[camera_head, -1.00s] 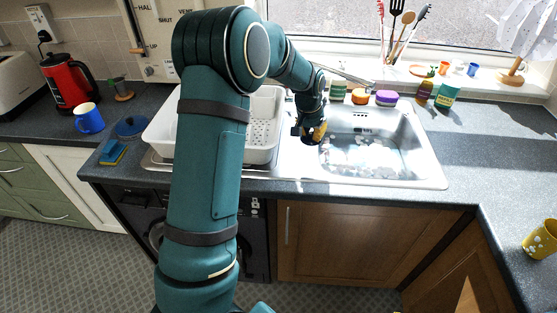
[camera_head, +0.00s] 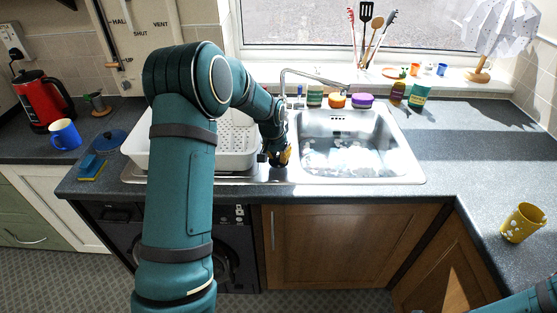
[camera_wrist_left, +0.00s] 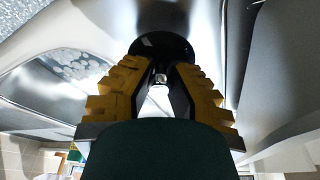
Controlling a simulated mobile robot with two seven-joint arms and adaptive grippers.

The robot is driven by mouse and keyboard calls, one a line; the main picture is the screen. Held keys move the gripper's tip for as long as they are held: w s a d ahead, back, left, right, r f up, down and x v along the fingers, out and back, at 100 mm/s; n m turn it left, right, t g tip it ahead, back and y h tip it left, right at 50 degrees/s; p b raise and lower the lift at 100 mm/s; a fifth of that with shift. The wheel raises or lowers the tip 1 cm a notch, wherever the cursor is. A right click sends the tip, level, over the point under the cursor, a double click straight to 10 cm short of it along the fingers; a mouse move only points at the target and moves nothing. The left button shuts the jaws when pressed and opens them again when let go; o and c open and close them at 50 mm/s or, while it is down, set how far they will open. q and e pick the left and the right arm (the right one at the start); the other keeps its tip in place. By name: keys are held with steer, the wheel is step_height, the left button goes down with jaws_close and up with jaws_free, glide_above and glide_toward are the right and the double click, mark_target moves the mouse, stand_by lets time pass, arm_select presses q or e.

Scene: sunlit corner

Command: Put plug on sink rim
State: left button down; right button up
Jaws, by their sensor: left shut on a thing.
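The plug (camera_wrist_left: 160,45) is a round black disc with a small metal fitting, seen in the left wrist view. My left gripper (camera_wrist_left: 160,78) is shut on it with its yellow fingers. In the head view my left gripper (camera_head: 281,157) is low over the steel sink rim, between the dish rack and the basin. The sink (camera_head: 413,176) has foam or bright patches in its basin; part of the basin also shows in the left wrist view (camera_wrist_left: 35,80). Whether the plug touches the rim is unclear. My right gripper is out of view.
A white dish rack (camera_head: 232,150) stands left of my left gripper. The tap (camera_head: 315,78) reaches over the back of the sink. Small tubs, including a purple one (camera_head: 362,101), line the back edge.

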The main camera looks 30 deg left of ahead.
mark_target(273, 165)
arm_select(q)
steer(key=shift+f, duration=0.9)
steer(key=shift+f, duration=0.15)
steer(key=c, duration=1.1)
jaws_free()
steer(key=shift+r, duration=0.4)
steer(key=p+v, duration=0.1)
steer(key=v, duration=1)
steer(key=shift+r, duration=0.35)
